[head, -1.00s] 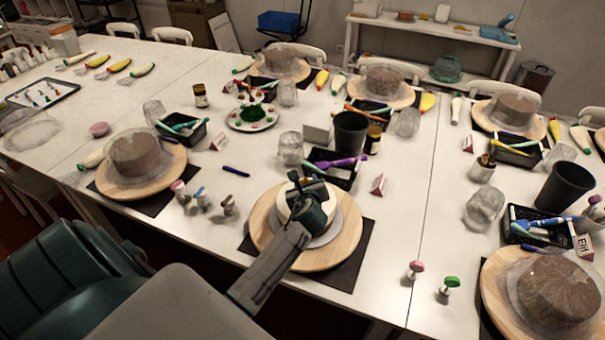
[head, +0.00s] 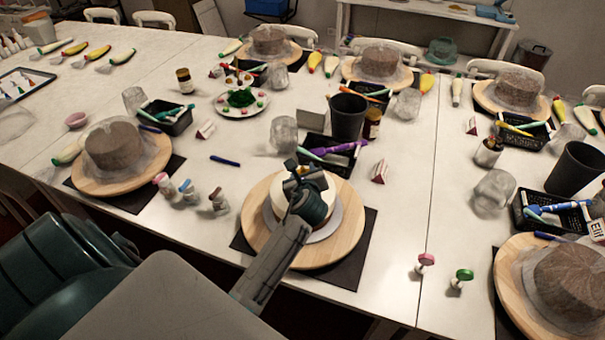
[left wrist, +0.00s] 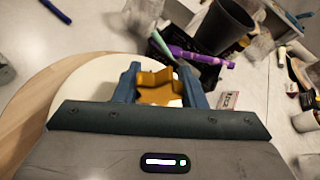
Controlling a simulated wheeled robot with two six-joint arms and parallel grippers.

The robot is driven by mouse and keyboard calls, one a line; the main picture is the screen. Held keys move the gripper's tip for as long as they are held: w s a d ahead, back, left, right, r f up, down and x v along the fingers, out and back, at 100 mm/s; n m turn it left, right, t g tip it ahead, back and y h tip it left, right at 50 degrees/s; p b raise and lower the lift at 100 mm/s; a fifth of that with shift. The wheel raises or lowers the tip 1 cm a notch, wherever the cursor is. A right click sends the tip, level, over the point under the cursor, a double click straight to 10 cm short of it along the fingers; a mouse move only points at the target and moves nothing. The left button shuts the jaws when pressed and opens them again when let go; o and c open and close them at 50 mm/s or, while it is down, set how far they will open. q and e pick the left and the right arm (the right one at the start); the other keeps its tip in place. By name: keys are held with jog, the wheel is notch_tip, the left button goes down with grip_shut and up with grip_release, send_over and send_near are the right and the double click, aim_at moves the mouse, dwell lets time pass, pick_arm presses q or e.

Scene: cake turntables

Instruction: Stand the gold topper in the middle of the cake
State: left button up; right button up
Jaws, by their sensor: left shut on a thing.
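The cake (head: 275,206), white on top with a darker lower side, stands on a round wooden turntable (head: 343,242) at the front middle of the table. My left gripper (head: 301,173) is over the cake and covers part of its top. In the left wrist view, the gold star-shaped topper (left wrist: 158,88) sits between the two blue fingers, which are shut on it. The pale cake top (left wrist: 92,85) shows behind and to the left of it. Whether the topper's lower end touches the cake is hidden. My right gripper is not in view.
A black cup (head: 348,117) and a black basket with a purple tool (head: 340,148) stand behind the turntable. Several small stamps (head: 188,190) stand to its left. Pink (head: 426,260) and green (head: 463,276) ones stand to its right. Other turntables bear brown cakes.

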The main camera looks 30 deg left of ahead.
pick_arm(q)
jog(key=shift+s+d+r, duration=0.1)
jog(key=shift+s+d, duration=0.05)
jog(key=o, duration=0.9)
jog(key=shift+f, duration=0.25)
jog(key=shift+o, duration=0.2)
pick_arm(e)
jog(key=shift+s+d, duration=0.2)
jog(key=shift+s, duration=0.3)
pick_arm(q)
jog(key=shift+r, duration=0.1)
jog(key=shift+r, duration=0.2)
jog(key=b+v, duration=0.2)
jog(key=v, duration=0.8)
jog(key=shift+s+d, duration=0.3)
jog(key=shift+s+d+r, duration=0.25)
jog(key=shift+s, duration=0.15)
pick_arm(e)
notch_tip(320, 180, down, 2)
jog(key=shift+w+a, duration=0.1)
